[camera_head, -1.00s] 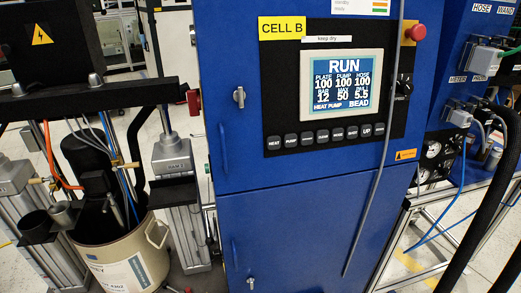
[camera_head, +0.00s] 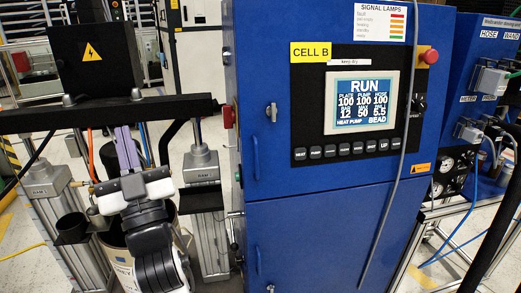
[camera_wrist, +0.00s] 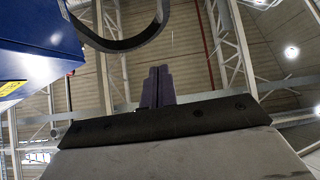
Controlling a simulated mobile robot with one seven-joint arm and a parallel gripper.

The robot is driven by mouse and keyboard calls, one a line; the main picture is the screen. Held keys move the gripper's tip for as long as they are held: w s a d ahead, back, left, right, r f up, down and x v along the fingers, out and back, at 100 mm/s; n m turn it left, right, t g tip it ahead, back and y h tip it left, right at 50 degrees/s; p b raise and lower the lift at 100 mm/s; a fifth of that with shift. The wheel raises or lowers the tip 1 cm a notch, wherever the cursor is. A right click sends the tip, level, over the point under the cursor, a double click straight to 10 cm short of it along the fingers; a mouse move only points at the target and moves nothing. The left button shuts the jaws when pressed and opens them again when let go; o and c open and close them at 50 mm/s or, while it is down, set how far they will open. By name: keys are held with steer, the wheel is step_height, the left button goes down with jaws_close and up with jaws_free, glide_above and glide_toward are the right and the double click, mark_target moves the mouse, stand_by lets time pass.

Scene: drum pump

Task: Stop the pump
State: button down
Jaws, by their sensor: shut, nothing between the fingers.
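The blue CELL B cabinet (camera_head: 330,225) stands in the middle of the head view. Its screen (camera_head: 362,98) reads RUN, with PLATE, PUMP and HOSE at 100, and HEAT PUMP and BEAD along the bottom. A row of dark keys lies under the screen; the second from the left is the PUMP key (camera_head: 316,153). A red mushroom button (camera_head: 431,56) sits on a yellow plate at the panel's upper right. My gripper (camera_head: 122,132) is left of the cabinet, pointing up, well apart from the keys. In the wrist view its purple fingers (camera_wrist: 157,85) are together and empty.
A black crossbar (camera_head: 110,115) with a black box (camera_head: 95,60) on it is behind my gripper. A red switch (camera_head: 228,117) protrudes at the cabinet's left edge. A grey cable (camera_head: 392,190) hangs down the cabinet's front, right of the keys. The space before the keys looks clear.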

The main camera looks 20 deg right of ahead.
mark_target(315, 153)
steer(key=d+f+m+g+h, duration=0.35)
steer(key=d+h, duration=0.25)
steer(key=d, duration=0.4)
steer(key=d+f+m+g+h, duration=0.2)
steer(key=d+m+h, duration=0.3)
steer(key=d, duration=0.6)
steer(key=s+d+f+m+g+h, duration=0.2)
steer(key=s+d+f+g+h, duration=0.1)
steer(key=d, duration=0.5)
steer(key=s+d+f+m+g+h, duration=0.2)
steer(key=s+d+f+g+h, duration=0.1)
steer(key=s+d, duration=0.3)
steer(key=shift+s+d+g+h+p, duration=0.15)
steer(key=shift+d+g+h+p, duration=0.2)
steer(key=shift+d+g+h, duration=0.6)
steer(key=shift+d+t+y, duration=0.25)
steer(key=shift+t, duration=0.05)
steer(key=shift+w+d+f+b, duration=0.3)
steer(key=shift+w+d, duration=0.05)
steer(key=shift+w, duration=1.05)
steer(key=shift+w+d+f+b, duration=0.25)
steer(key=shift+w+d+b, duration=0.05)
steer(key=shift+w, duration=1.15)
steer(key=shift+w+d+f+b, duration=0.3)
steer(key=shift+w+d, duration=0.05)
steer(key=shift+w, duration=1.05)
steer(key=shift+w, duration=0.15)
steer(key=shift+w+d, duration=0.1)
steer(key=shift+w, duration=0.15)
